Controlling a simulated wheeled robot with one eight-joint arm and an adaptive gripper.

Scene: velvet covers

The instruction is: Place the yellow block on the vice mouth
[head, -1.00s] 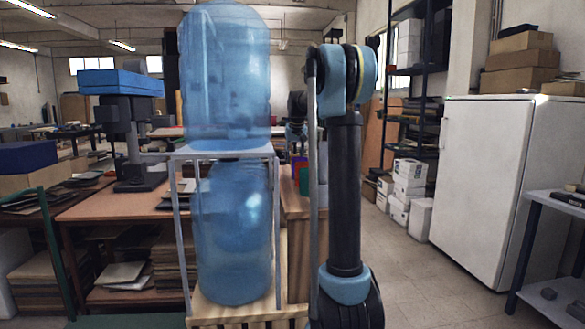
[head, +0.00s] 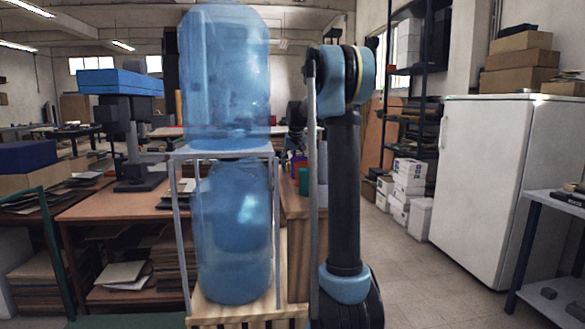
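I cannot make out the yellow block in the head view. I cannot make out a vice mouth for certain either. My gripper is not visible; the far part of my arm runs behind the large blue water bottles (head: 225,75), and my upright arm link also covers part of the scene. A small green item (head: 303,181) and some purple and orange colour show on the wooden bench (head: 297,206) between the bottles and my arm; they are too small to identify well.
The bottles stand on a metal rack (head: 182,230) over a wooden pallet. A wooden table (head: 115,208) at left bears a dark grey device (head: 130,140) topped by a blue block (head: 120,82). A white fridge (head: 485,185) stands right. Floor between my arm and fridge is clear.

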